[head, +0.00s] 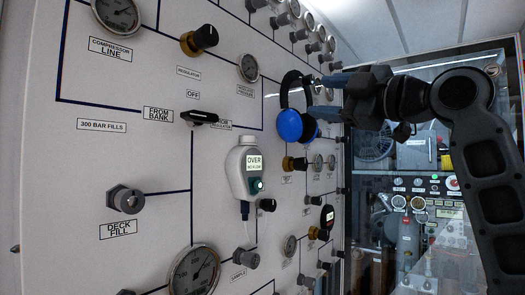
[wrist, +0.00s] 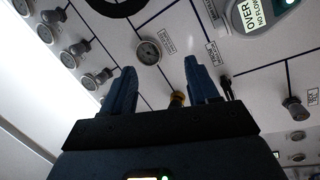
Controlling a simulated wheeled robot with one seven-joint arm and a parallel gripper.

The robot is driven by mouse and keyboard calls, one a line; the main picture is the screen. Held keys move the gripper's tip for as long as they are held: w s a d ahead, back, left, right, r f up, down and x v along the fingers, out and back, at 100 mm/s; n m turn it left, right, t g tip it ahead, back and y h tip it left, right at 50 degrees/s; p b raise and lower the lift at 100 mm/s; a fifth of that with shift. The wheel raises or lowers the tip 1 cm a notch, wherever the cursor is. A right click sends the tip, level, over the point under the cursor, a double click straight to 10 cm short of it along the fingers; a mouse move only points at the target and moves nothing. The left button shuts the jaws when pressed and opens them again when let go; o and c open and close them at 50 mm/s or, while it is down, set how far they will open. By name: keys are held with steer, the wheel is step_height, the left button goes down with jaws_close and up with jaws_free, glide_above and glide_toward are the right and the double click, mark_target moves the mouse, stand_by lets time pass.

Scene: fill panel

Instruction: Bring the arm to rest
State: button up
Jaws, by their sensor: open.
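My gripper (head: 319,96) is at the upper middle of the head view, with its blue fingers pointing left at the panel. My arm reaches in from the right edge. In the wrist view my gripper (wrist: 160,66) has its two blue fingers well apart. Nothing is between them, and the panel shows behind the gap. The fingertips appear close beside a black and blue headset (head: 290,125) in the head view. I cannot tell whether they touch it.
The white fill panel (head: 75,215) carries gauges, knobs and valves. A grey handheld meter (head: 243,166) reading "OVER" is on it, with a cord below. A black lever (head: 199,118) sits near the "FROM BANK" label. Behind my arm is a glass-fronted equipment area (head: 425,215).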

steer(key=s+d+f+m+t+h, duration=0.15)
steer(key=f+m, duration=0.25)
steer(key=f, duration=0.8)
steer(key=s+d+f+m+t+h, duration=0.1)
steer(key=s+f+m+h, duration=0.3)
steer(key=f, duration=0.8)
steer(key=w+d+f+m+t+h, duration=0.15)
steer(key=f+m, duration=0.35)
steer(key=f, duration=0.7)
steer(key=s+d+f+m+g+h, duration=0.25)
steer(key=s+f+m+h, duration=0.3)
steer(key=s+f, duration=1.05)
steer(key=s+d+f+m+g, duration=0.1)
steer(key=s, duration=1.5)
steer(key=s+d+m+g, duration=0.1)
steer(key=s+m, duration=0.1)
steer(key=s, duration=1.4)
steer(key=shift+d+f+h, duration=0.35)
steer(key=shift+d+h, duration=0.05)
steer(key=shift+h, duration=0.05)
steer(key=shift+w, duration=0.1)
